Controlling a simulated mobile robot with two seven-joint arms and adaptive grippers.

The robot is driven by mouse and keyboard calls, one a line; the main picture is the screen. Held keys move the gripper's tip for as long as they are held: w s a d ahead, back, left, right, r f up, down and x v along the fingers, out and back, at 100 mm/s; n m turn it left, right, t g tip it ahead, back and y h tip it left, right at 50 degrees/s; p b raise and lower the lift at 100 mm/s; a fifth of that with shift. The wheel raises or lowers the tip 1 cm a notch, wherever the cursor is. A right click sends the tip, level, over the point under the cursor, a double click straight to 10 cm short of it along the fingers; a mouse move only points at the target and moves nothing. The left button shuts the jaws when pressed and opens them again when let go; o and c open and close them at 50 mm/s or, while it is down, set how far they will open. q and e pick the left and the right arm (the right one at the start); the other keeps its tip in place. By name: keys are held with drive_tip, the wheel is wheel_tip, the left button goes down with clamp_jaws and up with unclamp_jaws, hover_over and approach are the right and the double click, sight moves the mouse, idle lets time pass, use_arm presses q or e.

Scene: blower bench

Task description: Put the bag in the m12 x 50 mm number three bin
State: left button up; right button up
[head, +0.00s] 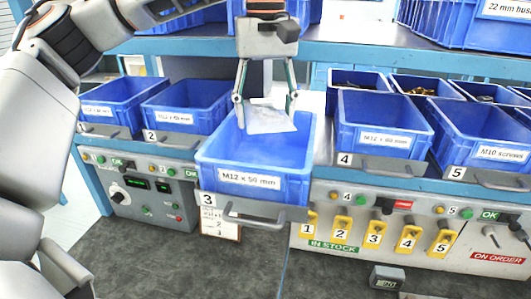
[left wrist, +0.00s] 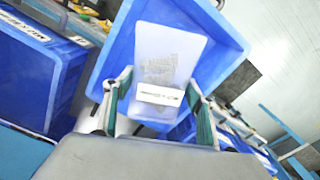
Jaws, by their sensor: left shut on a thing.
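A clear plastic bag (head: 268,118) with a white label hangs from my left gripper (head: 265,103), which is shut on it. The bag is over the blue bin labelled M12 x 50 mm (head: 250,181), number 3, which is pulled out in front of its neighbours. In the left wrist view the bag (left wrist: 162,65) is between the fingers (left wrist: 157,100), with greyish contents above its label, and the blue bin (left wrist: 222,38) is behind it. I cannot tell whether the bag touches the bin floor. My right gripper is not in view.
Blue bins 1 (head: 108,105) and 2 (head: 184,106) stand to the left, bins 4 (head: 382,124) and 5 (head: 482,132) to the right. An upper blue shelf edge (head: 370,54) runs behind the gripper. Yellow numbered tags (head: 374,233) hang below right.

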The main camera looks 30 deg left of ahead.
use_arm(q)
wheel_tip(320, 180, down, 10)
drive_tip(key=shift+f, duration=0.1)
idle(0.4)
drive_tip(key=o, duration=1.6)
drive_tip(key=shift+f, duration=0.15)
wheel_tip(320, 180, up, 12)
drive_tip(key=shift+s+r, duration=0.1)
drive_tip(key=shift+r, duration=0.1)
drive_tip(key=shift+f, duration=0.1)
